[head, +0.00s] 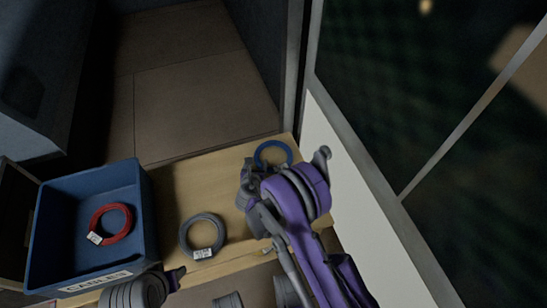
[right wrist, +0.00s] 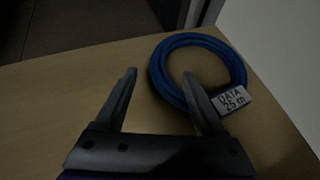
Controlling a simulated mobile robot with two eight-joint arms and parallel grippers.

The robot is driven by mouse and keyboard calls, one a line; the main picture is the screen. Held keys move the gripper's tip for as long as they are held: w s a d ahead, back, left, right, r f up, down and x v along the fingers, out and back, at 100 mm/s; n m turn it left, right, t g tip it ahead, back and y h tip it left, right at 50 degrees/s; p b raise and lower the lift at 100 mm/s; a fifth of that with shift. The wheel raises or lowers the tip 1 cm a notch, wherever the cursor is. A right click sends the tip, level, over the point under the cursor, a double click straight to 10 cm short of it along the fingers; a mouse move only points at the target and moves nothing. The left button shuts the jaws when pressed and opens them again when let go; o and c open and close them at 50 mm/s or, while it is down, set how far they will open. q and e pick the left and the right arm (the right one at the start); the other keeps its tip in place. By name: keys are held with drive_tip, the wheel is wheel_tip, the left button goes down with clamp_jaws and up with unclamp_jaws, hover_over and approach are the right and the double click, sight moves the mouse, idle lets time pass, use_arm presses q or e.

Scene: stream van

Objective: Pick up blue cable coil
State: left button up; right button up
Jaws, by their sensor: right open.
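The blue cable coil (head: 272,143) lies flat at the far right end of the wooden table (head: 213,177), beyond my right gripper in the head view. In the right wrist view, the coil (right wrist: 195,38) has a white tag (right wrist: 234,101) reading "DATA 25 m". My right gripper (right wrist: 159,75) is open, with nothing between its fingers. Its right finger overlaps the coil's near-left edge in that view; I cannot tell whether they touch. In the head view, the right gripper (head: 247,182) is partly hidden by its own wrist.
A blue crate (head: 143,181) labelled "CABLES" stands at the left, with a red cable coil (head: 105,236) inside. A grey tagged cable coil (head: 186,228) lies right of the crate. A white wall panel (head: 350,190) rises close along the table's right side.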

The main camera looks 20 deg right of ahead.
sight(257, 157)
drive_tip(key=x, duration=0.4)
drive_tip(key=shift+w+f+b, duration=0.1)
drive_tip(key=shift+w+b, duration=0.3)
clamp_jaws()
